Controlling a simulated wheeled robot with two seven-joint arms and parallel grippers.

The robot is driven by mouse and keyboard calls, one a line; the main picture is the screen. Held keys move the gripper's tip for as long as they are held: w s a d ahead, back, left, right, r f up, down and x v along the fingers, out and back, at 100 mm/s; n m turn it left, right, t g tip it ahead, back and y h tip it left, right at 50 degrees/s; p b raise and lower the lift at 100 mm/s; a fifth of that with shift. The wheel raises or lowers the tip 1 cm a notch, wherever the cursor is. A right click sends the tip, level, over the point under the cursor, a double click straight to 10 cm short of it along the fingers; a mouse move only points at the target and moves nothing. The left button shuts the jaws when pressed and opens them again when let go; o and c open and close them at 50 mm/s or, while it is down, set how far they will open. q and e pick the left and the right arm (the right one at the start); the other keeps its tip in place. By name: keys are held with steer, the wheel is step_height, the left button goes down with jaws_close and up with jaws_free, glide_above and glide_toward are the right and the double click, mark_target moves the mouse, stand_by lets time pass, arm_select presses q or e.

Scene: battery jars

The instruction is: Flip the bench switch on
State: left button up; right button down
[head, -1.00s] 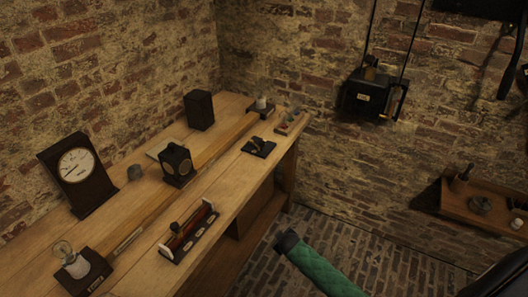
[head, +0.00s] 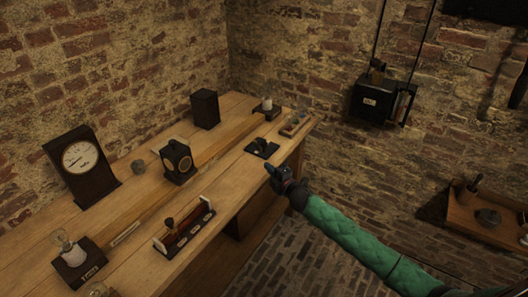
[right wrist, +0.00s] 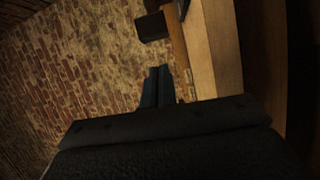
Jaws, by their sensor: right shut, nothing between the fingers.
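A small black switch (head: 262,148) on a flat dark base sits on the bench top (head: 232,166) near its front edge, toward the far right end. Its lever is too small to tell its position. My right gripper (head: 271,169) is shut and empty, just in front of the bench edge, below and slightly right of the switch and apparently apart from it. In the right wrist view my shut fingers (right wrist: 157,85) lie side by side, with the brick wall behind them. My left gripper is not in view.
On the bench stand a dial meter (head: 83,166), a bulb on a base (head: 78,262), a slider device (head: 184,230), a dark box with a round face (head: 177,161) and a tall dark box (head: 205,109). A black box (head: 378,99) hangs on the wall.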

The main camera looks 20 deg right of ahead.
steer(key=shift+d, duration=0.1)
stand_by(0.3)
steer(key=p+x, duration=0.3)
steer(key=x, duration=0.7)
steer(key=shift+r, duration=0.2)
steer(key=shift+w+d+f+p, duration=0.1)
steer(key=shift+w+d+p, duration=0.25)
steer(key=shift+d, duration=0.1)
steer(key=shift+w+d+f+p, duration=0.1)
steer(key=shift+w+d+p, duration=0.15)
steer(key=shift+d, duration=0.25)
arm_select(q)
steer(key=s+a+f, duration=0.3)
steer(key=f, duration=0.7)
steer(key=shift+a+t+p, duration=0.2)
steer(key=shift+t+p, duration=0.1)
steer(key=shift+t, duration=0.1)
arm_select(e)
steer(key=shift+w+d+f, duration=0.1)
steer(key=shift+w+d, duration=0.25)
steer(key=shift+d, duration=0.4)
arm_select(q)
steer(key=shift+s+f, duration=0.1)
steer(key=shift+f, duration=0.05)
arm_select(e)
steer(key=shift+d, duration=0.15)
